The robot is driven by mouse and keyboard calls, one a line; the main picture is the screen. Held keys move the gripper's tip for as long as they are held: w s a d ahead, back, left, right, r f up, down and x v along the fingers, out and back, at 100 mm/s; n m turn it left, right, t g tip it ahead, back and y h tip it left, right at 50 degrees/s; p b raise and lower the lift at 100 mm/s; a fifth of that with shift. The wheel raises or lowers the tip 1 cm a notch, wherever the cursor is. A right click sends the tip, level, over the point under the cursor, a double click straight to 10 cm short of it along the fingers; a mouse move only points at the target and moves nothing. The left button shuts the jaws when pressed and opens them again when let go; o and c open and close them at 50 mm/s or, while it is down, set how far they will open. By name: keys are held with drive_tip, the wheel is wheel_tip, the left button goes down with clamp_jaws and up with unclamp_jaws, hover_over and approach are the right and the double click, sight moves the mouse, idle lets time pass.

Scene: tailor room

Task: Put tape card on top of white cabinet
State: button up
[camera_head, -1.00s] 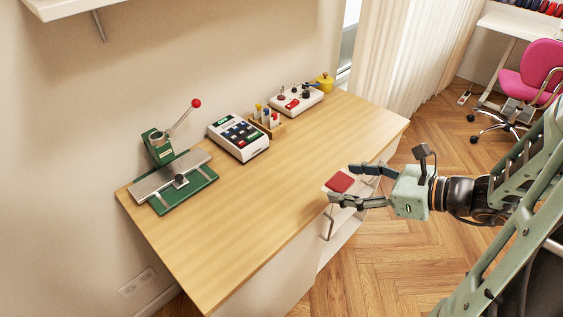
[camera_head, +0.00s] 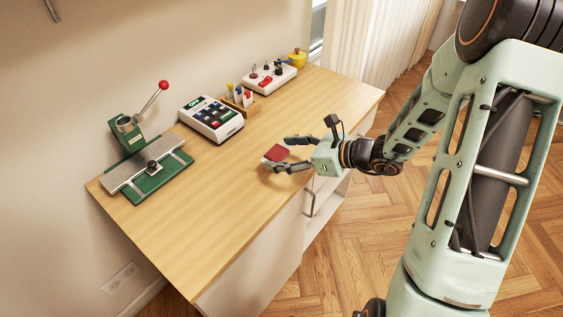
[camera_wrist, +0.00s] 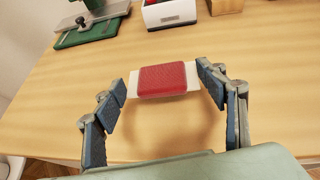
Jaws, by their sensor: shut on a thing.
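The tape card, a white card with a red block on it (camera_head: 277,153), is between the fingers of my gripper (camera_head: 289,154). In the wrist view the red and white card (camera_wrist: 166,80) is pinched at its left and right ends by the two fingertips. My gripper is shut on it and holds it over the wooden top of the white cabinet (camera_head: 225,185), near the front right edge. A shadow shows on the wood below; whether the card touches the top I cannot tell.
A green press with a red knob (camera_head: 150,170), a white keypad machine (camera_head: 211,118), a holder with colored pens (camera_head: 240,98), a white control box (camera_head: 269,77) and a yellow pot (camera_head: 297,58) line the wall side. The front and left middle of the top are clear.

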drive_tip(key=shift+w+a+f, duration=0.15)
drive_tip(key=shift+f, duration=0.85)
drive_tip(key=shift+w+a+f, duration=0.1)
drive_tip(key=shift+w+f, duration=0.05)
drive_tip(key=shift+f, duration=0.8)
drive_tip(key=shift+f+b, duration=0.1)
drive_tip(key=shift+b, duration=0.3)
drive_tip(key=o, duration=0.9)
drive_tip(key=shift+d+r, duration=0.15)
drive_tip(key=shift+r, duration=0.1)
drive_tip(key=p+v, duration=0.1)
drive_tip(key=v, duration=1)
drive_tip(key=shift+s+d+r, duration=0.1)
drive_tip(key=shift+s+d, duration=0.15)
drive_tip(key=shift+s, duration=0.05)
